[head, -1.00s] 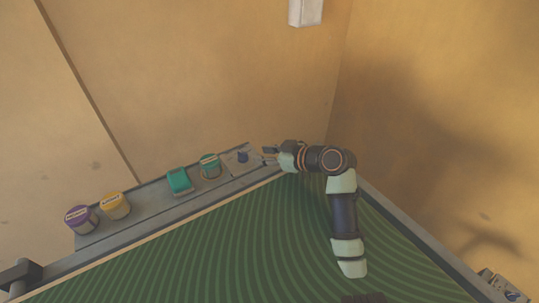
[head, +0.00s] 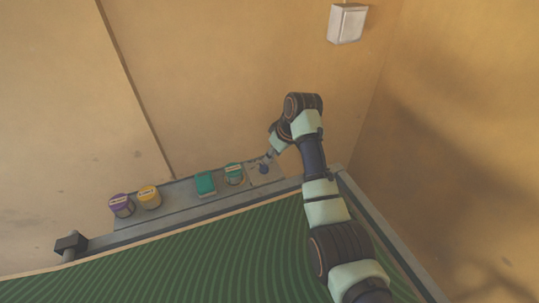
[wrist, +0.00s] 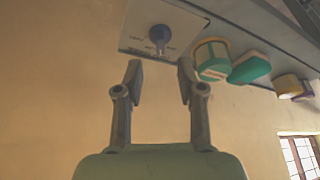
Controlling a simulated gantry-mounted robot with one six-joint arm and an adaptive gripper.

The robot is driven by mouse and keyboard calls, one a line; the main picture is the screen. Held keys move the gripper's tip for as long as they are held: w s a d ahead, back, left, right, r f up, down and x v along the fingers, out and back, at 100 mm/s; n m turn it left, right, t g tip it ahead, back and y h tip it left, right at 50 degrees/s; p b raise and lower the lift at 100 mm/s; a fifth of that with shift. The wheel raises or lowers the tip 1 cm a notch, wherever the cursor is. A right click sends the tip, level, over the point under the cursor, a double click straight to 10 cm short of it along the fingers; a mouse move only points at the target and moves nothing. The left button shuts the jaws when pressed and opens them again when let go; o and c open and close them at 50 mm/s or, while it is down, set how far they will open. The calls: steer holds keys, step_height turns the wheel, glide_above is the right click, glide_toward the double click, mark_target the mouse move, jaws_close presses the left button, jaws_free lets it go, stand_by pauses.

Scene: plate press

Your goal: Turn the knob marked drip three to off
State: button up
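A blue knob (head: 264,169) sits on a pale square plate (head: 276,177) at the right end of the grey shelf in the head view. In the wrist view the blue knob (wrist: 159,35) is on the pale plate (wrist: 178,14), with small dark marks around it that are too small to read. My gripper (wrist: 157,72) is open, its two fingers apart, pointing at the knob with a gap between. In the head view my gripper (head: 272,153) is just above and right of the knob, its fingers small.
Left of the plate on the shelf (head: 172,214) stand a teal-lidded jar (head: 234,174), a teal block-like item (head: 205,184), a yellow jar (head: 149,197) and a purple jar (head: 121,205). A green ridged surface (head: 220,255) lies in front. A white box (head: 347,24) is on the wall.

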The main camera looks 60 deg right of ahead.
mark_target(267, 167)
steer(key=b+x, duration=0.2)
steer(key=x, duration=0.6)
steer(key=shift+s+f, duration=0.1)
jaws_close()
